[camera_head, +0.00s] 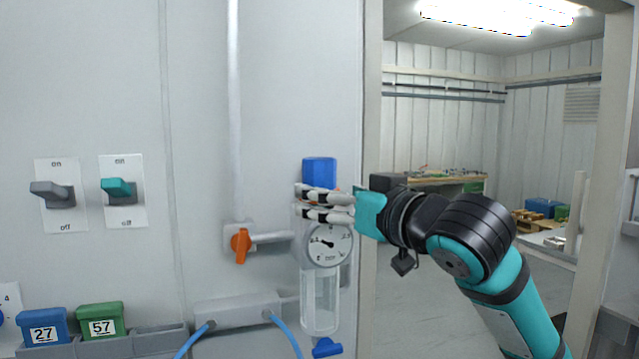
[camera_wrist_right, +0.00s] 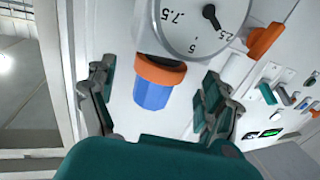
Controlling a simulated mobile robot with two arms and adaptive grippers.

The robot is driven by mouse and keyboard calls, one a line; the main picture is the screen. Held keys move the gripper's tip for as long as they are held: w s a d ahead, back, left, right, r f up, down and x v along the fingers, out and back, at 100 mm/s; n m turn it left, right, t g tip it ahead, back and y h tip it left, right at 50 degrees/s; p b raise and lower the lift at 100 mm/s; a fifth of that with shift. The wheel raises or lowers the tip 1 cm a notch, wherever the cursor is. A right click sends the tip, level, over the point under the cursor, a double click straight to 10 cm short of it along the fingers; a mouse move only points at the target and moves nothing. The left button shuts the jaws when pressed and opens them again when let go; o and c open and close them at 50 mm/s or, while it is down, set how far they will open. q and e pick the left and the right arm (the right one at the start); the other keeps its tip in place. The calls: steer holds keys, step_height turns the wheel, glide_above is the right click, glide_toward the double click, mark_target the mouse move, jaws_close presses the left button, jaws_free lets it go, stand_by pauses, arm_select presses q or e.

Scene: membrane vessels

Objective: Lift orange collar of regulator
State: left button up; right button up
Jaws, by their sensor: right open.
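The regulator has a blue knob (camera_head: 319,172) on top, an orange collar (camera_wrist_right: 160,70) under it, a round pressure gauge (camera_head: 328,244) and a clear bowl (camera_head: 319,300) below. My right gripper (camera_head: 303,202) reaches in from the right at collar height, above the gauge. Its fingers hide most of the collar in the head view. In the right wrist view the gripper (camera_wrist_right: 156,88) is open, one finger on each side of the collar and blue knob (camera_wrist_right: 153,96), with visible gaps on both sides. My left gripper is not in view.
An orange valve handle (camera_head: 241,245) sits on a pipe left of the regulator. A grey block (camera_head: 238,309) with blue hoses is below it. Two switches (camera_head: 52,194) (camera_head: 119,188) are further left. A doorway opens to the right, behind my right arm.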

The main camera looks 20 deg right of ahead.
mark_target(329, 186)
steer(key=shift+p+x, duration=0.4)
steer(key=shift+x, duration=1.8)
steer(key=shift+c, duration=0.2)
steer(key=c, duration=1.6)
steer(key=shift+r+p, duration=0.85)
steer(key=shift+p, duration=0.1)
steer(key=shift+c, duration=0.3)
steer(key=o, duration=1.7)
steer(key=shift+f, duration=0.1)
